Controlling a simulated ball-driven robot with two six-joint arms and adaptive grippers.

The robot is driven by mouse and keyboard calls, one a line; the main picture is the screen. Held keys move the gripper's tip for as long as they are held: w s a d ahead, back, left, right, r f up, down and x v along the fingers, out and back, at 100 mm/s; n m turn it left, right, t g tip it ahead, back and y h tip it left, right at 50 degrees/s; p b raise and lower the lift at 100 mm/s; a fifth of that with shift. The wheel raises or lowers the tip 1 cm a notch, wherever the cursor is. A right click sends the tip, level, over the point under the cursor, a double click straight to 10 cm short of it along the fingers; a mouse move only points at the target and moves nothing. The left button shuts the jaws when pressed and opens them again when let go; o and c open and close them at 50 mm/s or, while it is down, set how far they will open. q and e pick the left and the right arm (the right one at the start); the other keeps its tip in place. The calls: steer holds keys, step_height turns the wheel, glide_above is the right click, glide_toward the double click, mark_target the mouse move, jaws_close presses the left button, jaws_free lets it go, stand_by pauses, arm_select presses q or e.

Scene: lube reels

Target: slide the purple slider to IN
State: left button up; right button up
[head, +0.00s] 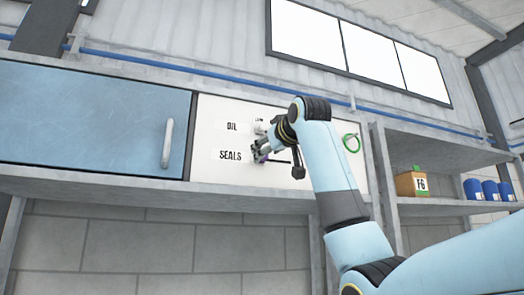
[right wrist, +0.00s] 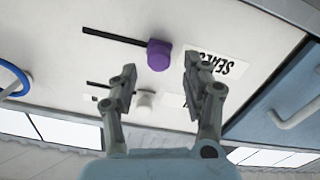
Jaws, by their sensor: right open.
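The purple slider (right wrist: 158,55) is a knob on a white panel (head: 215,110). In the right wrist view it sits at the end of a dark slot (right wrist: 112,37) nearest the SEALS label (right wrist: 214,64). My right gripper (right wrist: 160,78) is open, its two fingers on either side of the knob's line and slightly short of it, with no clear contact. In the head view my right gripper (head: 262,150) is at the panel beside the SEALS label (head: 230,156) and mostly hides the slider. No IN mark is readable. My left gripper is not in view.
A blue cabinet door (head: 90,115) with a handle is left. A shelf holds a box (head: 411,184) and blue cans (head: 489,190).

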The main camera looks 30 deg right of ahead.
mark_target(263, 160)
steer(key=shift+p+x, duration=0.65)
steer(key=shift+x, duration=1.45)
steer(key=shift+d, duration=0.15)
jaws_close()
